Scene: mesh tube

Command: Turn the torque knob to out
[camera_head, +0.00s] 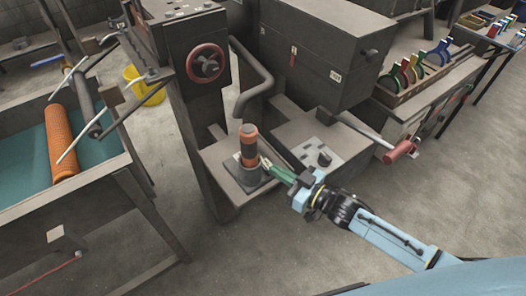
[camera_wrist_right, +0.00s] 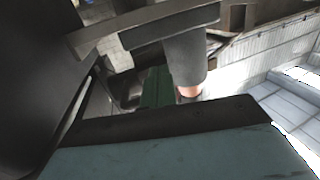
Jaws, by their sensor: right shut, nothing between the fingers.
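A small dark knob (camera_head: 324,158) stands on a pale panel (camera_head: 300,140) with small markings on the machine; I cannot read its setting or any label. My right gripper (camera_head: 270,166) reaches in from the lower right, left of this knob and apart from it. Its green fingers are shut and empty, with their tips close beside an upright orange and grey cylinder (camera_head: 249,145); I cannot tell whether they touch it. In the right wrist view a green finger (camera_wrist_right: 155,88) shows next to a dark grey cylindrical part (camera_wrist_right: 185,60). My left gripper is not in view.
A red handwheel (camera_head: 207,62) is on the column. A red-handled lever (camera_head: 402,151) sticks out at right. An orange mesh tube (camera_head: 60,145) lies in the left trough.

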